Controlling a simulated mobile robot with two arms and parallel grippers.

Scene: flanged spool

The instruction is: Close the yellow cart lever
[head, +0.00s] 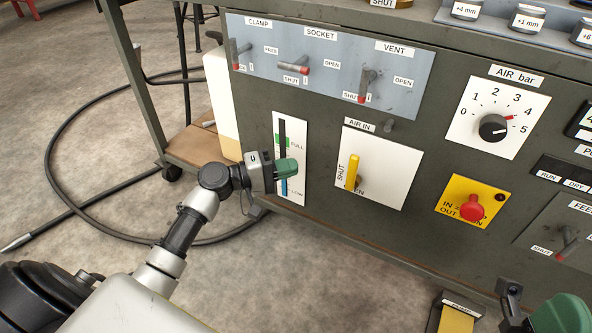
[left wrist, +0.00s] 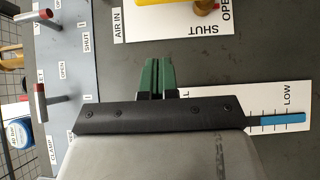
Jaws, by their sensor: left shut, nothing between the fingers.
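The yellow lever (head: 353,170) stands roughly upright on the white AIR IN plate (head: 392,170) on the dark cabinet front. SHUT is printed to its left and OPEN by its lower end. In the left wrist view part of the yellow lever (left wrist: 203,7) shows at the top edge. My left gripper (head: 288,168) has green fingers, shut and empty, in front of the level gauge, left of the lever and apart from it. The fingers also show in the left wrist view (left wrist: 158,76). My right gripper (head: 560,314) is partly cut off at the bottom right; its jaws are unclear.
A grey panel (head: 340,92) with CLAMP, SOCKET and VENT levers sits above. The FULL/LOW gauge (head: 282,135) is behind my left gripper. To the right are a black dial (head: 493,127) and a red knob (head: 471,208). A black hose (head: 75,115) lies on the floor.

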